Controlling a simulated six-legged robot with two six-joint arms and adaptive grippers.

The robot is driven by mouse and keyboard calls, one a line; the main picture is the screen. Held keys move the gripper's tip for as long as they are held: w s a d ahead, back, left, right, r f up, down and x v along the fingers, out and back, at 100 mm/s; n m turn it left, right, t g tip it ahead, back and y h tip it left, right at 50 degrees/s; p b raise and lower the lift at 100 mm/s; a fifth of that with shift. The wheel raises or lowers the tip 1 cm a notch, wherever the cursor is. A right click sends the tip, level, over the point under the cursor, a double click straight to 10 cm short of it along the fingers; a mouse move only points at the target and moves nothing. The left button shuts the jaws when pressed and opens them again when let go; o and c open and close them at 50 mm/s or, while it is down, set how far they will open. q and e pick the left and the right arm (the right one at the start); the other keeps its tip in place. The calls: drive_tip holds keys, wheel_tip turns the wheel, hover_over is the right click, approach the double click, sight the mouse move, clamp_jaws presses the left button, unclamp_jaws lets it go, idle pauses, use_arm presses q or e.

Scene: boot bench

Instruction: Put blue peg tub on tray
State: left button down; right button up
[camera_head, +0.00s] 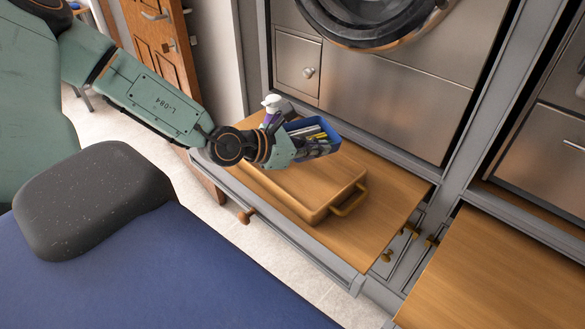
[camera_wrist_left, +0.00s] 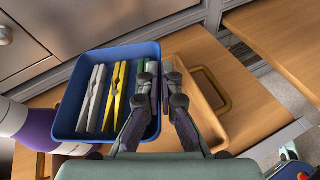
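My left gripper (camera_head: 300,147) is at the tub's near side. In the left wrist view its fingers (camera_wrist_left: 160,75) straddle one side wall of the tub, one inside and one outside, and look shut on it. The wooden tray (camera_head: 297,187) with a side handle lies below and in front of the tub, and also shows in the wrist view (camera_wrist_left: 205,105). The gap under the tub is hidden. My right gripper is out of view.
A purple bottle with a white cap (camera_head: 271,103) stands close behind my left gripper. The tray lies on a pull-out wooden shelf (camera_head: 390,205) below a steel front with a round door (camera_head: 375,25). Bare shelf lies right of the tray.

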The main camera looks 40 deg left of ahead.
use_arm(q)
drive_tip(key=b, duration=0.4)
hover_over(314, 194)
drive_tip(key=shift+m, duration=0.3)
wheel_tip(314, 194, down, 6)
drive_tip(key=shift+r, duration=0.15)
drive_tip(key=shift+d+f, duration=0.1)
drive_tip(key=shift+f, duration=0.2)
drive_tip(key=shift+a+f+b, duration=0.2)
drive_tip(key=shift+f+b, duration=0.3)
wheel_tip(314, 194, down, 4)
drive_tip(key=shift+d+r+b, duration=0.1)
drive_tip(key=shift+r+b, duration=0.15)
drive_tip(key=shift+b, duration=0.85)
drive_tip(key=shift+w+r, duration=0.1)
